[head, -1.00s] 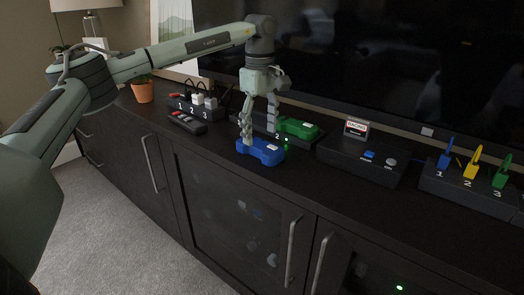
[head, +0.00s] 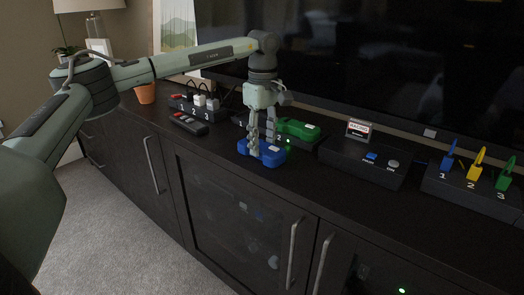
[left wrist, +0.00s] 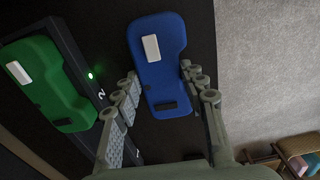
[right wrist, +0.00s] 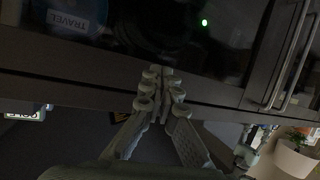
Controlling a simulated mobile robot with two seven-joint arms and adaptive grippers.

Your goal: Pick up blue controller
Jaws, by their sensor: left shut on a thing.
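The blue controller (head: 261,153) is near the front edge of the dark cabinet top, in front of the green controller. It also shows in the left wrist view (left wrist: 158,62), with a white label on it. My left gripper (head: 257,147) is over it, pointing down. In the left wrist view its fingers (left wrist: 160,78) are on the controller's two long sides, shut on it. I cannot tell any gap below the controller. My right gripper (right wrist: 160,78) is shut and empty, with its fingertips together, low in front of the cabinet.
The green controller (head: 298,129) sits on a dock with a green light, close behind. A dark box with buttons (head: 363,163) and a rack with coloured tags (head: 472,189) stand to the right. A remote (head: 188,124) lies left. A large TV screen (head: 380,60) is behind.

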